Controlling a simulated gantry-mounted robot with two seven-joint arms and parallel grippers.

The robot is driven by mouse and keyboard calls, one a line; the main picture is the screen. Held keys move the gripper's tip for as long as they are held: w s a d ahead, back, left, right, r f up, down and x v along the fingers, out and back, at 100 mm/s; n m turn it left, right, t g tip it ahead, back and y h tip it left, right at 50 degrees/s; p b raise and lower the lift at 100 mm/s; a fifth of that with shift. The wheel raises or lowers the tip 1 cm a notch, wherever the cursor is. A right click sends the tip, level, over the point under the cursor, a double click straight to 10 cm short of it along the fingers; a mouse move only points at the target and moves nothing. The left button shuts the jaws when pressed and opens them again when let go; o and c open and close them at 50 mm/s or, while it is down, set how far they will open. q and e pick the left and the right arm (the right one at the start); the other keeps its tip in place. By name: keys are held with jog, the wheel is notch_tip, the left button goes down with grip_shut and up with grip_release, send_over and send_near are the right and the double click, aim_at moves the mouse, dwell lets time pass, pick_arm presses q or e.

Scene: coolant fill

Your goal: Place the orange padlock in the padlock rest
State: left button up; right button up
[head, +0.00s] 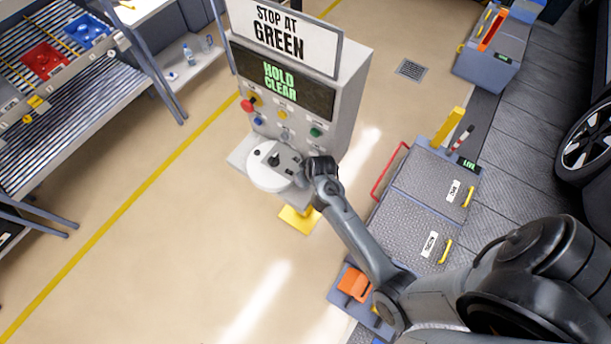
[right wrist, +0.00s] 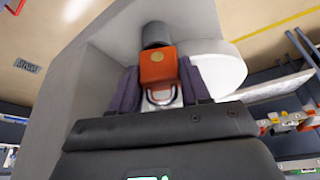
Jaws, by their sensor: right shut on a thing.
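In the right wrist view the orange padlock (right wrist: 158,68) sits between the two dark fingers of my right gripper (right wrist: 160,88), its metal shackle toward the palm. My right gripper is shut on it. A dark cylinder (right wrist: 156,35) stands right behind the padlock; whether they touch I cannot tell. In the head view my right gripper (head: 302,176) is at the right side of the white round plate (head: 268,178) on the grey console; the padlock is hidden there. I cannot pick out the padlock rest for certain. My left gripper is not in view.
The grey console (head: 345,110) carries coloured buttons and a "HOLD CLEAR" display (head: 283,82). A blue tray (head: 345,300) with an orange item (head: 354,283) lies near my right arm. Grey tread-plate boxes (head: 415,225) stand right. Open floor lies left of the console.

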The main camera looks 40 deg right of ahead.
jog(key=shift+f, duration=0.15)
jog(key=o, duration=0.9)
jog(key=shift+c, duration=0.2)
jog(key=shift+s+r, duration=0.1)
jog(key=shift+r, duration=0.25)
jog(key=d+p+v, duration=0.1)
jog(key=v, duration=1)
jog(key=s+a+r+n, duration=0.2)
jog(key=s+a, duration=0.2)
jog(key=s, duration=0.4)
jog(key=s+a+r+n+g+y, duration=0.1)
jog(key=s+a+r, duration=0.1)
jog(key=s+a, duration=0.3)
jog(key=s, duration=0.3)
jog(key=shift+r+n, duration=0.2)
jog(key=shift+n, duration=0.2)
